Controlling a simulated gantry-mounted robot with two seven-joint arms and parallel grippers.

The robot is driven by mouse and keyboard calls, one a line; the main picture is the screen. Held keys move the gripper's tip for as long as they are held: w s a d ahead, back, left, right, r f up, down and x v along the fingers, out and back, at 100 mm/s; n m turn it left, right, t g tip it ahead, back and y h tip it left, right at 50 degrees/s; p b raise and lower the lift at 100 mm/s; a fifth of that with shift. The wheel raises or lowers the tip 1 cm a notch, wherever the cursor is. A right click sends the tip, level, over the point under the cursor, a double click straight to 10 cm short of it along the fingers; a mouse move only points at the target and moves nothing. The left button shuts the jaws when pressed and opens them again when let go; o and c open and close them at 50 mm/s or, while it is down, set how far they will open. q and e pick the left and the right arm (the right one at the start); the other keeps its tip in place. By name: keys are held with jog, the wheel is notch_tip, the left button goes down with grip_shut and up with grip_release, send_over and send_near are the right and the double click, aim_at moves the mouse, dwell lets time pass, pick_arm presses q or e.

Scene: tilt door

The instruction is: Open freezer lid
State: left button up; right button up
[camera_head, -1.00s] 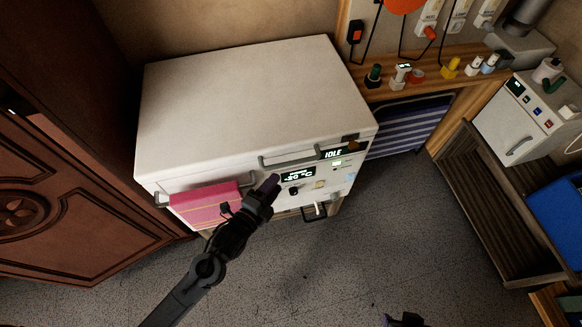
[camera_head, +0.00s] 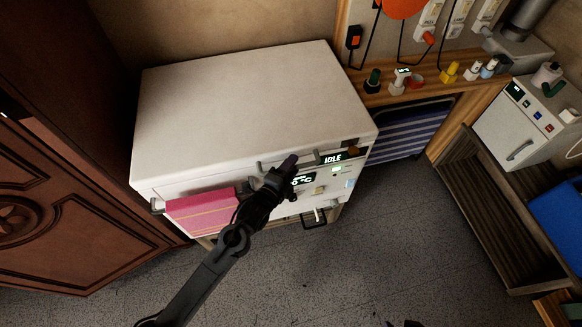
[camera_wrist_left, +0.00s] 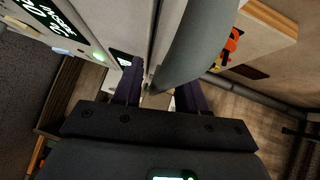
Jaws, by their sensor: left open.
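The white chest freezer (camera_head: 240,100) stands against the wall with its flat lid (camera_head: 235,85) down. A grey bar handle (camera_head: 328,157) runs along the front below the lid edge, partly hidden by my left gripper (camera_head: 286,165). My left gripper is open at the handle. In the left wrist view, the grey handle (camera_wrist_left: 200,45) looms just ahead of the open jaws (camera_wrist_left: 158,84), overlapping the gap between the fingers. I cannot tell whether they touch it. Only a dark sliver of my right gripper (camera_head: 405,323) shows at the bottom edge.
A pink towel (camera_head: 203,212) hangs on the freezer's front left. A wooden cabinet (camera_head: 60,190) stands close on the left. A shelf with bottles and a wooden crate (camera_head: 490,210) are on the right. The floor in front is clear.

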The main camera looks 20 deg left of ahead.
pick_arm(q)
grip_shut()
dwell(0.3)
